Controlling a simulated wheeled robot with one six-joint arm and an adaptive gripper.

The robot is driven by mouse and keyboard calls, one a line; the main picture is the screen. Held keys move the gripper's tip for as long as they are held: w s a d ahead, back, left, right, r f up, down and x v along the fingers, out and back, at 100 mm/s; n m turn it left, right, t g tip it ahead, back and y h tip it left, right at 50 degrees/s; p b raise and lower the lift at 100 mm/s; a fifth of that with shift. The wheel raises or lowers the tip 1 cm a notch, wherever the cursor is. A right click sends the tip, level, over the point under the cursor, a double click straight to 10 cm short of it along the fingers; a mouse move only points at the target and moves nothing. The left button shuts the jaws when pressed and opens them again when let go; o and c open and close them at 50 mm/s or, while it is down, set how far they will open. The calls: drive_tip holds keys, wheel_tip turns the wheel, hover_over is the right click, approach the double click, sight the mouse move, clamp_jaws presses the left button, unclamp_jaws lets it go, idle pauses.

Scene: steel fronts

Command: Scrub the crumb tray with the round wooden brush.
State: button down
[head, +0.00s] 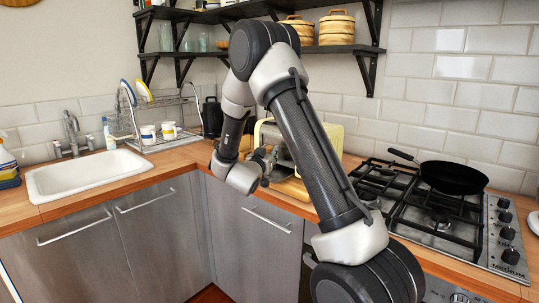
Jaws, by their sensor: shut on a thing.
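My gripper (264,164) is low over the corner stretch of the wooden counter, in front of a cream toaster-like appliance (335,137). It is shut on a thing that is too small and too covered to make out. I cannot pick out the round wooden brush or the crumb tray for certain. A light wooden board or flat piece (290,189) lies on the counter just below and right of the gripper, partly behind my arm. I cannot tell whether the gripper or its load touches it.
A black pan (453,178) stands on the gas hob (430,215) at the right. A white sink (85,174) and a dish rack (160,135) with cups are at the left. Dark shelves (340,50) hang above. The counter (185,160) between rack and gripper looks mostly clear.

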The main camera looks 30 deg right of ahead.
drive_tip(key=shift+s+d+r, duration=0.1)
drive_tip(key=shift+s+d, duration=0.2)
drive_tip(key=shift+s, duration=0.6)
drive_tip(key=shift+s+d, duration=0.3)
drive_tip(key=shift+s, duration=0.6)
drive_tip(key=shift+r, duration=0.1)
drive_tip(key=shift+w+a, duration=0.2)
drive_tip(key=shift+w, duration=0.45)
drive_tip(key=shift+w+a, duration=0.25)
drive_tip(key=shift+w, duration=0.35)
drive_tip(key=shift+w+a, duration=0.2)
drive_tip(key=shift+w, duration=0.45)
drive_tip(key=shift+r, duration=0.15)
drive_tip(key=shift+r, duration=3.95)
